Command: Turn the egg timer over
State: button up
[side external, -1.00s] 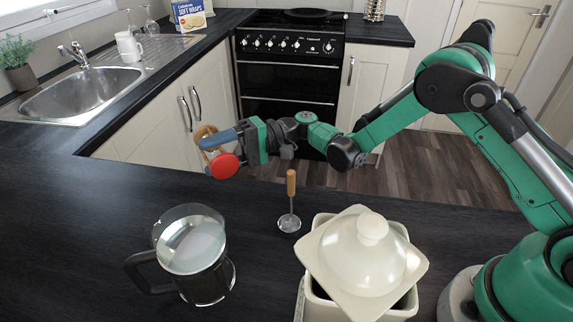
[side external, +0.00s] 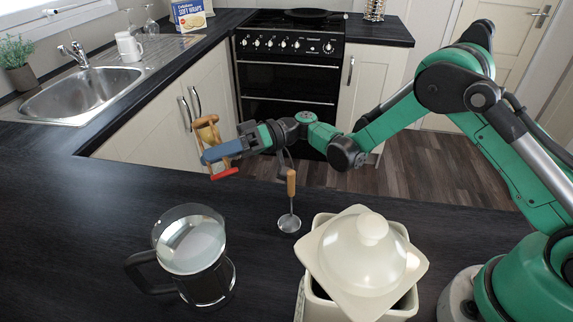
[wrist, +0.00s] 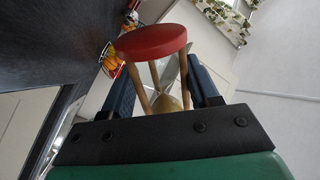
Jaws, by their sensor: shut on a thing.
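The egg timer (side external: 208,134) is an hourglass with a wooden frame and a red end. My gripper (side external: 217,152) is shut on it and holds it in the air, past the far edge of the worktop. In the side view the red end is at the bottom and the timer stands slightly tilted. In the wrist view the timer's red end (wrist: 152,42) and wooden posts show between the two blue fingers (wrist: 165,90). A rounded tan part of the hourglass shows at the bottom of the posts; the rest is hidden by my gripper.
A glass coffee press (side external: 192,250) stands on the dark worktop (side external: 75,225) at front left. A small ladle-like tool with a wooden handle (side external: 291,184) stands near the middle. A cream lidded canister (side external: 365,255) is at front right. The worktop's left part is clear.

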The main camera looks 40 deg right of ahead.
jog(key=n, duration=0.9)
jog(key=o, duration=1.2)
jog(key=d, duration=0.5)
jog(key=shift+s+d, duration=0.2)
jog(key=shift+d, duration=0.1)
jog(key=shift+r, duration=0.1)
